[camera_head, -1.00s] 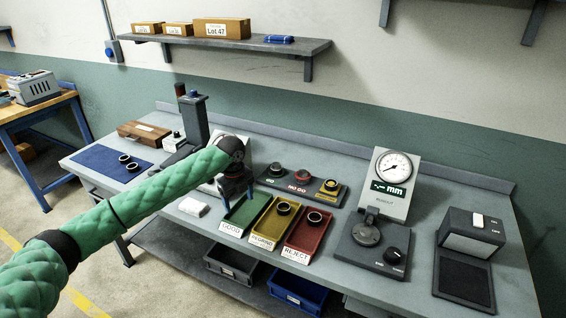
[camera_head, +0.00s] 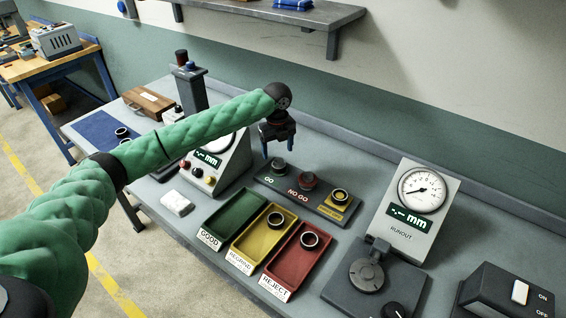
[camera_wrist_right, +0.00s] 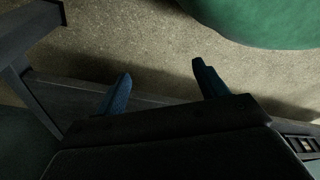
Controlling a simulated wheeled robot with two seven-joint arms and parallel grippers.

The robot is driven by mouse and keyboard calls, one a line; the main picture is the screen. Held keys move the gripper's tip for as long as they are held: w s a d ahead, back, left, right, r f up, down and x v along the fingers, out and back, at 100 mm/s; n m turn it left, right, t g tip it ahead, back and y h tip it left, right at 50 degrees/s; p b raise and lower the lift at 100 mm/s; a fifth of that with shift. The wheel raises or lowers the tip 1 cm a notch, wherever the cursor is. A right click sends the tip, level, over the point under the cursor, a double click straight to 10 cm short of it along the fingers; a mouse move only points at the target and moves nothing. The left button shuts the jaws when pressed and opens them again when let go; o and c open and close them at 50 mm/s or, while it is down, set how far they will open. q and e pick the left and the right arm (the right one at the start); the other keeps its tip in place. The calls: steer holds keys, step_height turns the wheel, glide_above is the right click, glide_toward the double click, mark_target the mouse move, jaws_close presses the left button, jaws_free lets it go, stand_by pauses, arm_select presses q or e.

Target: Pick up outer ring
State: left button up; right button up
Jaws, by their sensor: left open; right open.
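Several dark rings are in the head view; I cannot tell which is the outer ring. One ring (camera_head: 275,219) lies in the yellow REGRIND tray (camera_head: 247,247), and another ring (camera_head: 309,239) lies in the red REJECT tray (camera_head: 287,268). A ring (camera_head: 121,132) sits on the blue mat (camera_head: 94,128) at the left, partly hidden by my left arm. My left gripper (camera_head: 279,153) is open and empty, pointing down over the GO end of the gauge stand. My right gripper (camera_wrist_right: 163,85) is open and empty in the right wrist view, with floor behind its fingers.
The gauge stand (camera_head: 273,189) holds dark GO and NO GO pieces and a yellow-based ring piece (camera_head: 339,196). The green GOOD tray (camera_head: 236,213) is empty. A runout gauge (camera_head: 415,207) stands right. A dial gauge (camera_head: 220,165) is partly behind my left arm.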

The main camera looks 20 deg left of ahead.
mark_target(279, 160)
arm_select(q)
steer(key=shift+s+f, duration=0.1)
steer(key=shift+f, duration=0.45)
steer(key=shift+f+p, duration=0.25)
steer(key=shift+p, duration=0.2)
step_height(279, 160, down, 4)
steer(key=p, duration=0.2)
steer(key=shift+d+r+p, duration=0.15)
steer(key=shift+p, duration=0.2)
steer(key=shift+w+f, duration=0.2)
steer(key=shift+f, duration=0.45)
arm_select(e)
steer(key=s+d+f, duration=0.2)
steer(key=s, duration=0.6)
steer(key=shift+d+g, duration=0.2)
steer(key=shift+g, duration=0.1)
steer(key=shift+s+f, duration=0.1)
